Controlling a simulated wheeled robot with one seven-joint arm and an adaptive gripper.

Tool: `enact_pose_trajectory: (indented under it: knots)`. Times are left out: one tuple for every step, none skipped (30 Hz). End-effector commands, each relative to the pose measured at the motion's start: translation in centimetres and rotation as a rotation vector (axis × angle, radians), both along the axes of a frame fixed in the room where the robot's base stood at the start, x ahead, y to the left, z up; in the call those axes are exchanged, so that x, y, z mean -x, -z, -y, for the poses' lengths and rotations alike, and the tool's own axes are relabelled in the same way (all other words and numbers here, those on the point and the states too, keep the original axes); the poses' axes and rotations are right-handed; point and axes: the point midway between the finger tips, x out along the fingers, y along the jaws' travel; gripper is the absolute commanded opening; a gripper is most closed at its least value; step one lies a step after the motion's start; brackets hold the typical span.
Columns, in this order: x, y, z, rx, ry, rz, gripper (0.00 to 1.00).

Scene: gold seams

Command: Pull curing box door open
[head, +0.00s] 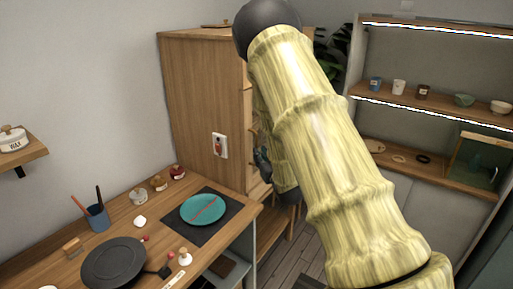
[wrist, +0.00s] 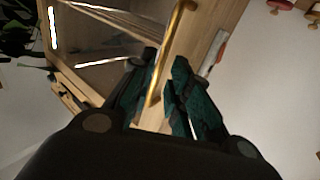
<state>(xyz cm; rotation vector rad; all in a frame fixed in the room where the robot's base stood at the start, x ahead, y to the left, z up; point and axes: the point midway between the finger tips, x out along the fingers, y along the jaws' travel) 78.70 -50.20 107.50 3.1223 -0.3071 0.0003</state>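The curing box (head: 200,100) is a tall wooden cabinet standing behind the worktop in the head view. My arm hides most of its front. In the wrist view its door (wrist: 92,20) shows as a wooden frame with a dark, glassy panel, and a brass bar handle (wrist: 178,32) stands along it. My gripper (wrist: 166,70) has its dark teal fingers on either side of the handle, with a narrow gap still showing, so it looks open around it. In the head view my gripper (head: 263,160) is mostly hidden by my arm at the cabinet's front. Whether the door is ajar is unclear.
The worktop (head: 110,220) at lower left holds a teal plate (head: 203,209) on a dark mat, a black round pan (head: 114,262), a brush cup (head: 97,217) and small jars. Shelves (head: 430,100) with cups stand at right. Some floor (head: 290,262) is clear between.

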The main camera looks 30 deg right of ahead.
Motion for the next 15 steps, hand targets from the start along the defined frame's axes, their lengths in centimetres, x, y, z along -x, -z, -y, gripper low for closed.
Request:
enact_pose_trajectory:
  knots:
    - [-0.8, -0.3, 0.1, 0.001, -0.001, 0.001, 0.19]
    - [-1.3, -0.3, 0.2, 0.001, -0.001, 0.001, 0.19]
    - [-1.8, -0.2, 0.3, 0.001, -0.001, -0.001, 0.19]
    - [-2.2, -0.2, 0.4, 0.001, -0.002, 0.000, 0.19]
    - [-2.6, -0.2, 0.5, 0.001, -0.002, 0.000, 0.19]
    - [-3.0, -0.2, 0.6, 0.001, -0.002, 0.000, 0.19]
    - [-3.3, -0.2, 0.6, 0.001, -0.001, 0.000, 0.19]
    - [-3.6, -0.1, 0.7, 0.001, -0.001, -0.001, 0.19]
    - [-3.9, -0.1, 0.8, 0.001, -0.001, -0.002, 0.19]
    - [-4.1, -0.1, 0.8, 0.001, -0.001, -0.001, 0.19]
    - [-4.3, -0.1, 0.9, 0.000, -0.001, -0.001, 0.19]
    - [-4.5, -0.1, 0.9, 0.000, 0.000, 0.000, 0.19]
    - [-4.6, -0.1, 0.9, 0.000, 0.000, 0.000, 0.19]
    - [-4.6, 0.0, 0.9, 0.000, 0.000, 0.000, 0.19]
    - [-4.7, 0.0, 0.9, 0.000, 0.000, 0.000, 0.19]
